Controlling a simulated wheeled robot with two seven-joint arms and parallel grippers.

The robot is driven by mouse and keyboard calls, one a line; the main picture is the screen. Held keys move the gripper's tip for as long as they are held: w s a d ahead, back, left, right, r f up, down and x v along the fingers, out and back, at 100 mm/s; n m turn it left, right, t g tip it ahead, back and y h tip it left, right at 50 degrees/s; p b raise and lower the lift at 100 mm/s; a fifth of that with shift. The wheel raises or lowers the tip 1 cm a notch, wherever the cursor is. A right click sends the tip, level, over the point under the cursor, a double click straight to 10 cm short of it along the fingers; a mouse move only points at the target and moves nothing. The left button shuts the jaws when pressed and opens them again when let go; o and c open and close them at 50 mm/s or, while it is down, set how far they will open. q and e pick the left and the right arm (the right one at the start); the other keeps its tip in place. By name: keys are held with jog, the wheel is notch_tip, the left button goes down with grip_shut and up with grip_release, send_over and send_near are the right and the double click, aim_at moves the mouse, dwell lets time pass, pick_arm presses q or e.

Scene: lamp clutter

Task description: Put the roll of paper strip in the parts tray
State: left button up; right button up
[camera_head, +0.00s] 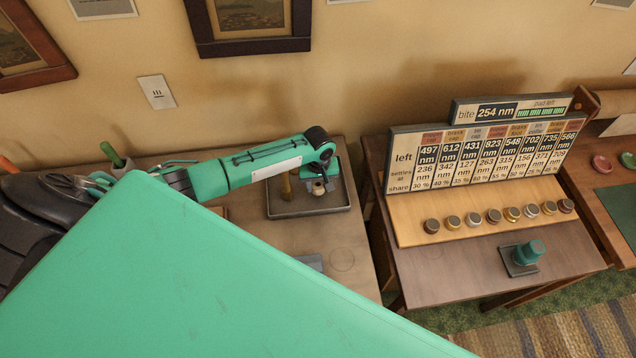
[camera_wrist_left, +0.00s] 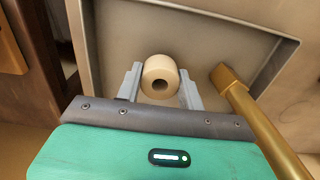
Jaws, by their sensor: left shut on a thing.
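The roll of paper strip (camera_wrist_left: 159,77) is a small tan cylinder with a dark hole in its end. My left gripper (camera_wrist_left: 160,88) is shut on it, one finger on each side, in the left wrist view. In the head view the roll (camera_head: 318,188) shows small below my left gripper (camera_head: 318,183), over the parts tray. The parts tray (camera_head: 310,213) is a dark grey shallow tray on the left table; its floor and raised rim (camera_wrist_left: 240,25) fill much of the wrist view. Whether the roll touches the tray floor I cannot tell. My right gripper is not in view.
A brass-coloured rod (camera_wrist_left: 250,115) with a block-like end lies in the tray beside the gripper; it also shows in the head view (camera_head: 286,187). A board with several small jars (camera_head: 493,215) and a teal stamp-like object (camera_head: 528,253) are on the right table.

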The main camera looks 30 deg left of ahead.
pick_arm(q)
jog(key=shift+f, duration=1.05)
jog(key=shift+f, duration=0.1)
jog(key=o, duration=1)
jog(key=shift+c, duration=0.2)
jog(key=shift+r, duration=0.2)
jog(key=shift+r+p, duration=2.9)
jog(key=shift+p, duration=0.1)
jog(key=shift+o, duration=0.2)
